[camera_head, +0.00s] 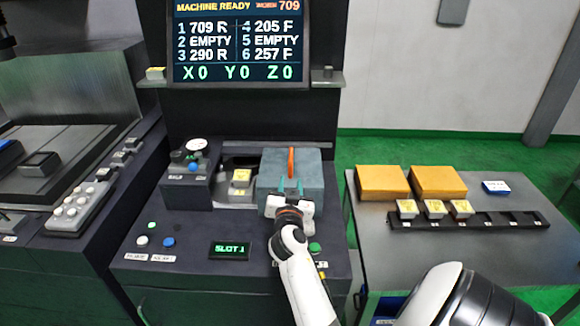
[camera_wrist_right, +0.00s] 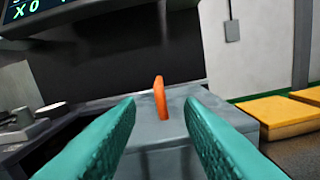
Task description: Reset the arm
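My right gripper (camera_head: 291,187) reaches in over the front of the machine, close to a grey-blue block-like cover (camera_head: 308,172) with an upright orange handle (camera_head: 291,160). In the right wrist view, the two teal fingers (camera_wrist_right: 162,130) are spread apart with nothing held between them. The orange handle (camera_wrist_right: 160,98) shows beyond the fingertips, in the gap, standing on the cover (camera_wrist_right: 162,131). Whether a finger touches the cover is not clear. My left gripper does not show in either view.
A dark screen (camera_head: 235,42) reading MACHINE READY stands behind. A small yellow-topped piece (camera_head: 241,178) sits left of the cover. On the right, a grey table (camera_head: 480,255) holds two orange-yellow boxes (camera_head: 382,182) (camera_head: 438,182) and a black rack (camera_head: 490,220) with three small yellow-topped pieces.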

